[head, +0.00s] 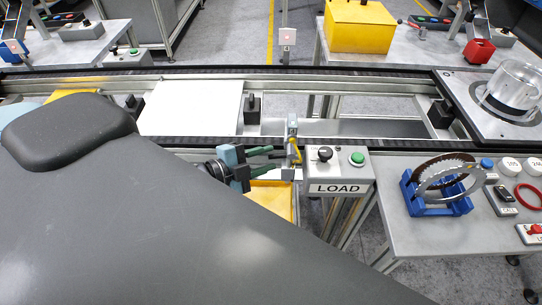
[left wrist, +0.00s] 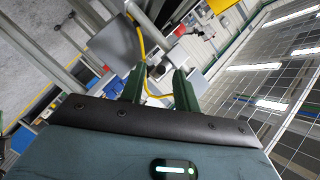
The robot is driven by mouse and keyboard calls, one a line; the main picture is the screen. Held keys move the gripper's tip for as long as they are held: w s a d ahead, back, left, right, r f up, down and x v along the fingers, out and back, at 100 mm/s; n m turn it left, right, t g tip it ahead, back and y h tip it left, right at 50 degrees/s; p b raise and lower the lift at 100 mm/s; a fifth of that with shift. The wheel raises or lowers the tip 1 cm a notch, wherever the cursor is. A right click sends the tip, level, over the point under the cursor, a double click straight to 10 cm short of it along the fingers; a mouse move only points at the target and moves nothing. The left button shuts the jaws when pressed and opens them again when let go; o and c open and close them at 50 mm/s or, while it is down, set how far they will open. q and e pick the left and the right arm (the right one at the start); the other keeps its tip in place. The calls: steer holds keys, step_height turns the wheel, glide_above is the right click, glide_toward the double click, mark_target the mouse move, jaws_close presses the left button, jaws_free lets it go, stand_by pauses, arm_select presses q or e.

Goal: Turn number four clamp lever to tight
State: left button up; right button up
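My left gripper (head: 278,158) reaches in from the left, over the front rail of the conveyor. Its two green fingers point right toward a small grey post (head: 292,127) with a yellow cable, just left of the LOAD box. The fingers are apart, and I see nothing clamped between them. In the left wrist view the gripper (left wrist: 159,75) also shows a gap, with the yellow cable (left wrist: 143,45) running past the fingers. I cannot tell whether they touch the post. I cannot make out a clamp lever marked four in either view. My right gripper is not in view.
The LOAD box (head: 338,171) has a black knob and a green button. A blue rack (head: 433,203) with rings stands on the right table (head: 410,236). A white plate (head: 190,107) and a pallet (head: 462,97) with a clear cylinder (head: 514,88) sit on the conveyor.

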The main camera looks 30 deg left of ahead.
arm_select(q)
steer(key=shift+x, duration=1.3)
jaws_close()
